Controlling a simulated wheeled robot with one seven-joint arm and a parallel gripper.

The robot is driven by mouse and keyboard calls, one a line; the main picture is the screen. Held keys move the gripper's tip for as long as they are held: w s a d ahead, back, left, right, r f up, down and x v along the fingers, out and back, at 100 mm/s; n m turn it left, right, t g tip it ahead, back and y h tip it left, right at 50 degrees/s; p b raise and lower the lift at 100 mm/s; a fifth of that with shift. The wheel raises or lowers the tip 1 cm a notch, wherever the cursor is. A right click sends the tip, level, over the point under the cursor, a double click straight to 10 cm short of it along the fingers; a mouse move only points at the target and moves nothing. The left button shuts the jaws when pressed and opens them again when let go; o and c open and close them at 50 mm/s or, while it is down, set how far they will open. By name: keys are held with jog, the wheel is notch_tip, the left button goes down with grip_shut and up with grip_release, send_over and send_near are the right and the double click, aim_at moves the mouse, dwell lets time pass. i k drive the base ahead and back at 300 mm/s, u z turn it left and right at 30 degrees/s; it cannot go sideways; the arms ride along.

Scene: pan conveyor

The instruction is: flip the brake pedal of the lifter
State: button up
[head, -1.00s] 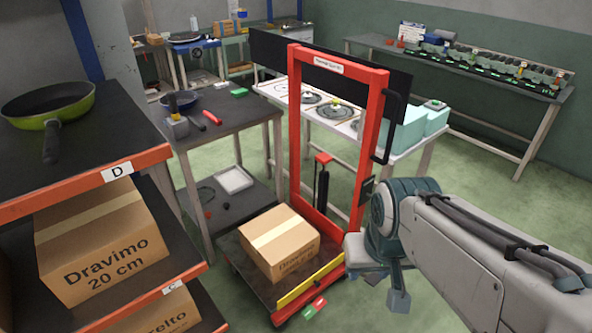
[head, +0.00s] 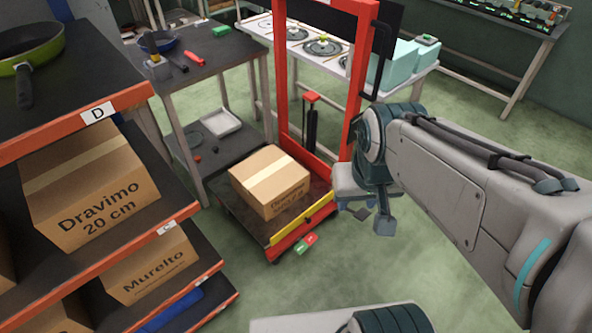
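The lifter has a red upright frame (head: 345,90) and a low dark platform with a yellow front strip (head: 303,218). A small pedal with a green part (head: 302,248) and a red part (head: 311,239) sticks out low at its front edge. A cardboard box (head: 270,182) rests on the platform. My gripper (head: 373,218) hangs to the right of the pedal in the picture, apart from it, pointing down. Its fingers are small and partly hidden by its own body, so its opening is unclear. I see nothing held in it.
A shelf rack (head: 100,115) with boxes and a green pan (head: 30,52) stands at the left. A dark table (head: 215,55) with tools is behind the lifter, beside a white table (head: 300,45). Green floor (head: 250,290) in front of the lifter is clear.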

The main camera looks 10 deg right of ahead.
aim_at(312, 238)
jog(key=z, duration=0.25)
jog(key=i, duration=0.85)
jog(key=z, duration=0.25)
